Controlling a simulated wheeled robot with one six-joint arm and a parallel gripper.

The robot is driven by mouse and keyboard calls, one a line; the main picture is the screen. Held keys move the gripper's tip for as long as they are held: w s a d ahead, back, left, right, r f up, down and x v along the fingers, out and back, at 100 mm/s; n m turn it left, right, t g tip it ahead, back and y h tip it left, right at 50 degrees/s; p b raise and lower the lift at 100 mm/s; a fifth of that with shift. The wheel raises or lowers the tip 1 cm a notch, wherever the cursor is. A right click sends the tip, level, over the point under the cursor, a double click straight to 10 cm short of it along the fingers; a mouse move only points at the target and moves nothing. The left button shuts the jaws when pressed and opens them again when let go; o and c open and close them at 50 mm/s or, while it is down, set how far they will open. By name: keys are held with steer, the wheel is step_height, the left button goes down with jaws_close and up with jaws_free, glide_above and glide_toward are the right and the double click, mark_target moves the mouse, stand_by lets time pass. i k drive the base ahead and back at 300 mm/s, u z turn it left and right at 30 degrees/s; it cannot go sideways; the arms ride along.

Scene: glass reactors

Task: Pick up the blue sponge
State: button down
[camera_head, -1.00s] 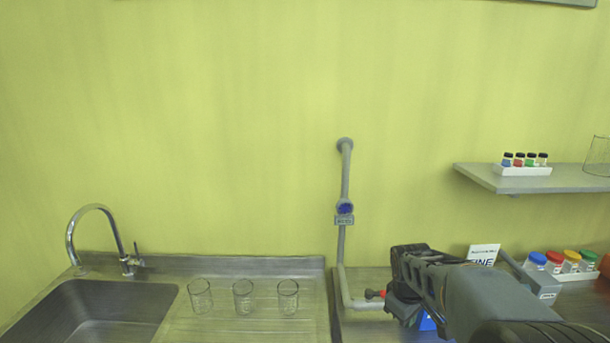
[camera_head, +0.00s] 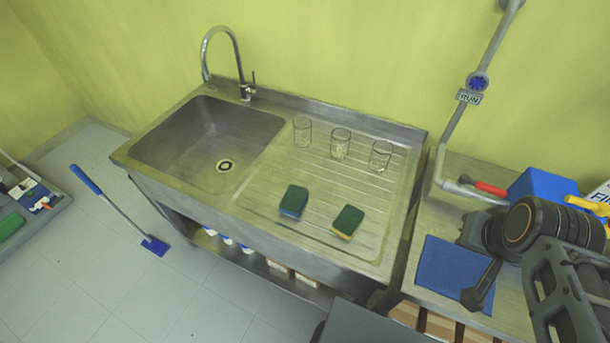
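The blue sponge (camera_head: 293,203) lies on the ribbed steel drainboard, left of a second sponge. It has a dark green top and a blue body. The second sponge (camera_head: 347,223) has a green top and a yellow body. My gripper (camera_head: 480,287) is at the right, over the counter beside the sink unit, well to the right of both sponges. My own arm partly hides it, and its opening cannot be made out. No sponge is at it.
Three glass beakers (camera_head: 341,144) stand behind the sponges. The sink basin (camera_head: 209,144) with its tap (camera_head: 226,62) is left. A pipe with a red-handled valve (camera_head: 490,188), a blue box (camera_head: 548,187) and a blue mat (camera_head: 452,270) are right. The drainboard front is clear.

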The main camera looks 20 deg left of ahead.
mark_target(295, 200)
steer(key=k, duration=1.15)
steer(key=u, duration=0.95)
steer(key=i, duration=0.8)
steer(key=u, duration=0.05)
